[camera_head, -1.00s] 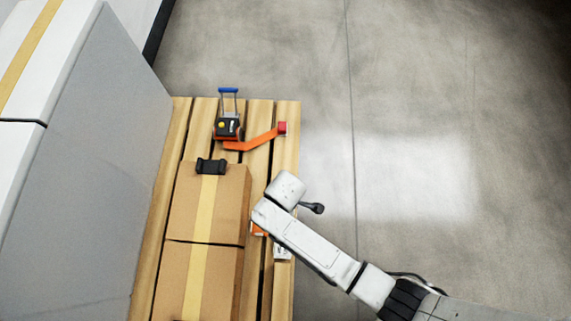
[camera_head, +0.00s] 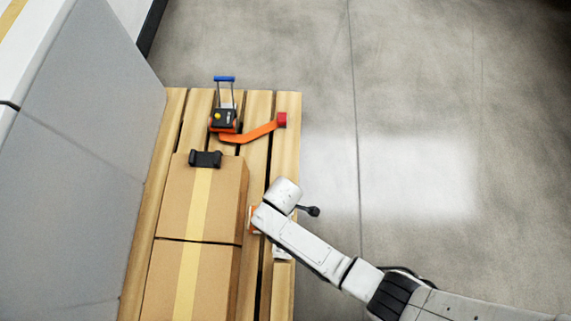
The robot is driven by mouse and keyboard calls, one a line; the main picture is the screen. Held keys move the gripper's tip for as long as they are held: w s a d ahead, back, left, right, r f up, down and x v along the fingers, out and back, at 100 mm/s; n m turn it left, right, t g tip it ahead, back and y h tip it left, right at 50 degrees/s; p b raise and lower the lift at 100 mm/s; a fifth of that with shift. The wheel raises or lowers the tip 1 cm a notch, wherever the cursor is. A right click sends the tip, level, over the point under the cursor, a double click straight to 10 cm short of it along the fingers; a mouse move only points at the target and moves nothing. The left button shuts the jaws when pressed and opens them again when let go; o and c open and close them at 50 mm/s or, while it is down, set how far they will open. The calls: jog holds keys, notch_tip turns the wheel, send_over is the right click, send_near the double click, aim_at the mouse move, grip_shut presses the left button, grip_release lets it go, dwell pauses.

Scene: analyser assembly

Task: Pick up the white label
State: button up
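A small white item with dark print, which may be the white label (camera_head: 281,253), lies on the wooden pallet (camera_head: 286,285) near its right edge, partly hidden under my arm. My arm reaches in from the lower right, with its end over the pallet's right side. My gripper's fingers are hidden beneath the arm's white end, so I cannot see whether they are open or hold anything. An orange item (camera_head: 252,215) shows beside the arm's end, next to the cardboard box, mostly covered.
Cardboard boxes (camera_head: 174,209) with yellow tape fill the pallet's left side, a black clip-like part (camera_head: 205,159) on top. A black and orange device (camera_head: 224,120) with a blue handle and an orange arm (camera_head: 257,133) stand behind. A grey panel (camera_head: 75,170) borders the left. Floor on the right is clear.

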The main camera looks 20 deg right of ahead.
jog(key=shift+f, duration=0.25)
grip_shut()
dwell(0.5)
